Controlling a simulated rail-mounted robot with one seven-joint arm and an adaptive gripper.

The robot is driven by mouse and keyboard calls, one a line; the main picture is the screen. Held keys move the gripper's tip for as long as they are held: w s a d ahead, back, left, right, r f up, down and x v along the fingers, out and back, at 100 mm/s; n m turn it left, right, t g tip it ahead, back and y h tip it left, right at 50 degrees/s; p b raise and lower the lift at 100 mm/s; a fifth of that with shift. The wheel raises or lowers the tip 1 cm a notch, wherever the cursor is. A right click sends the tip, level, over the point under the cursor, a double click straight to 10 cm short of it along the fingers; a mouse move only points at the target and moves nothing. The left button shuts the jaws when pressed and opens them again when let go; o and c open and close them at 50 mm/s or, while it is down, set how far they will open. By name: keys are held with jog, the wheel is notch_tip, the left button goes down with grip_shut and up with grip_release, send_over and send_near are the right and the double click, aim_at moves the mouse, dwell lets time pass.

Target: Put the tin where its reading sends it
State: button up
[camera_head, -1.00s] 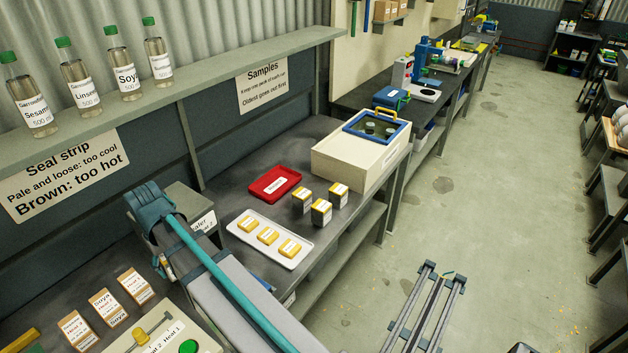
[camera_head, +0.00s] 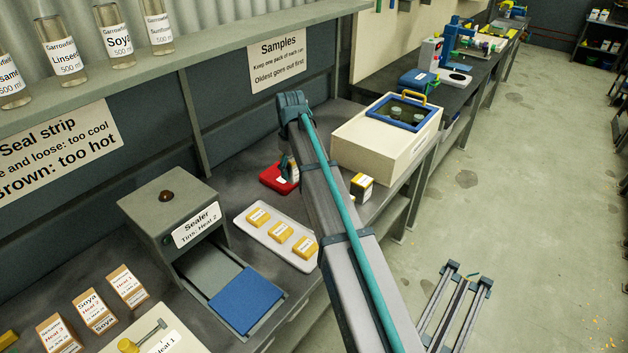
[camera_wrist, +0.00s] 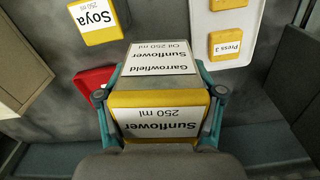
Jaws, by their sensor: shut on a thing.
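A tin (camera_wrist: 160,85) with yellow ends and grey sides fills the middle of the wrist view. Its labels read "Garrowfield Sunflower Oil 250 ml", upside down. My gripper (camera_wrist: 160,98) is shut on it, one teal finger on each side. In the head view the arm hides most of the gripper and tin beside the red tray (camera_head: 271,179). Whether the tin is clear of the bench I cannot tell. Another tin (camera_head: 361,186) stands right of the arm; a Soya tin (camera_wrist: 97,22) shows in the wrist view. The sealer (camera_head: 178,212), marked "Tins: Heat 2", stands left.
A white tray (camera_head: 257,234) holds yellow packs between the sealer and my arm. The cream box (camera_head: 385,143) with a blue-framed lid stands behind right. Labelled cartons (camera_head: 94,310) stand at the front left. Bottles (camera_head: 114,35) line the shelf above.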

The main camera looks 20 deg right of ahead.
jog(key=w+n, duration=0.1)
jog(key=w, duration=0.2)
jog(key=w+n, duration=0.1)
jog(key=w, duration=0.2)
jog(key=shift+f+b, duration=0.2)
jog(key=shift+b, duration=0.2)
jog(key=w+f+p, duration=0.1)
jog(key=w+f, duration=0.1)
jog(key=w, duration=0.1)
jog(key=w+d+f+p, duration=0.1)
jog(key=w+f, duration=0.2)
jog(key=w, duration=0.1)
jog(key=w+f+p, duration=0.1)
jog(key=w+f, duration=0.2)
jog(key=w, duration=0.1)
jog(key=shift+d+p, duration=0.25)
jog(key=shift+p, duration=0.15)
jog(key=shift+w+f, duration=0.45)
jog(key=shift+f, duration=0.05)
jog(key=f+p, duration=0.2)
jog(key=shift+w+d+f, duration=0.1)
jog(key=shift+w+f, duration=0.1)
jog(key=shift+f, duration=0.65)
jog(key=shift+f, duration=0.1)
jog(key=o, duration=1.6)
